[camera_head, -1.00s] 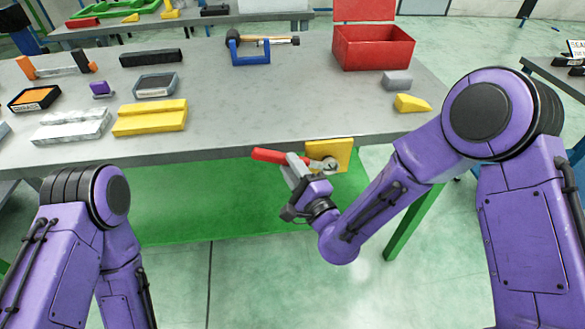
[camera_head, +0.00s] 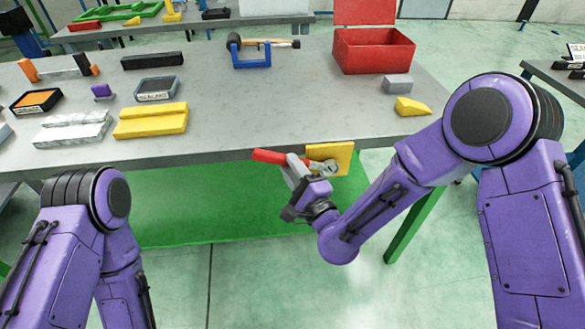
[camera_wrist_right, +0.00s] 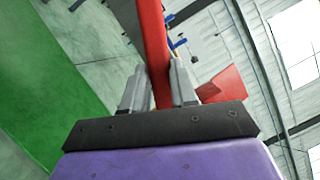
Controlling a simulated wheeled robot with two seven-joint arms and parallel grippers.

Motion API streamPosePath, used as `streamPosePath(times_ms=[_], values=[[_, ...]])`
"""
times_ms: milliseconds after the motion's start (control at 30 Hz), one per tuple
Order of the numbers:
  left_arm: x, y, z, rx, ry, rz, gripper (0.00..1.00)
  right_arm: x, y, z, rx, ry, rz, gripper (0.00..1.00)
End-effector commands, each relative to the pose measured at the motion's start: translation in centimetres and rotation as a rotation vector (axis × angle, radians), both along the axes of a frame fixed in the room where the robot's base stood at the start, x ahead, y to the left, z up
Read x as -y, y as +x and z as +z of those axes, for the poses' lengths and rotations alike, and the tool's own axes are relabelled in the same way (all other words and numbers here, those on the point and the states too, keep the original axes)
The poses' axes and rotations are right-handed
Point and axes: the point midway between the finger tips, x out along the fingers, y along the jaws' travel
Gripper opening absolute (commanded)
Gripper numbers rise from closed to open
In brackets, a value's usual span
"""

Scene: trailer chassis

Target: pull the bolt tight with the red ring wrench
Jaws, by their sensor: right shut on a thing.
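The red ring wrench (camera_head: 268,156) is at the front edge of the table, its red handle pointing left. My right gripper (camera_head: 295,165) is shut on the wrench handle; the right wrist view shows the red handle (camera_wrist_right: 152,45) between the two fingers (camera_wrist_right: 158,85). The wrench's ring end (camera_head: 327,167) lies against a yellow plate (camera_head: 343,155) fixed at the table's front edge. The bolt is covered by the ring end, so I cannot tell how tight it is. My left arm is at the lower left of the head view, but its gripper is not visible.
On the grey table (camera_head: 230,120) are a yellow block (camera_head: 150,120), a white block (camera_head: 73,128), a blue stand (camera_head: 250,55) with a hammer, an open red box (camera_head: 372,50) and a yellow wedge (camera_head: 411,106). A green panel (camera_head: 200,205) lies below the table. Floor in front is clear.

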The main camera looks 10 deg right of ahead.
Motion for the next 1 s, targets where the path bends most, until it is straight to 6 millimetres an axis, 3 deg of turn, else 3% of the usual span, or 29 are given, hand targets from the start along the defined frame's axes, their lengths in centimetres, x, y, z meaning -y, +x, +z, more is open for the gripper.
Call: streamPosePath(times_ms=[1000], values=[[0.0, 0.0, -0.6, 0.0, 0.0, 0.0, 0.57, 0.8, 0.0, 1.6, -0.004, 0.163, 0.001, 0.0]])
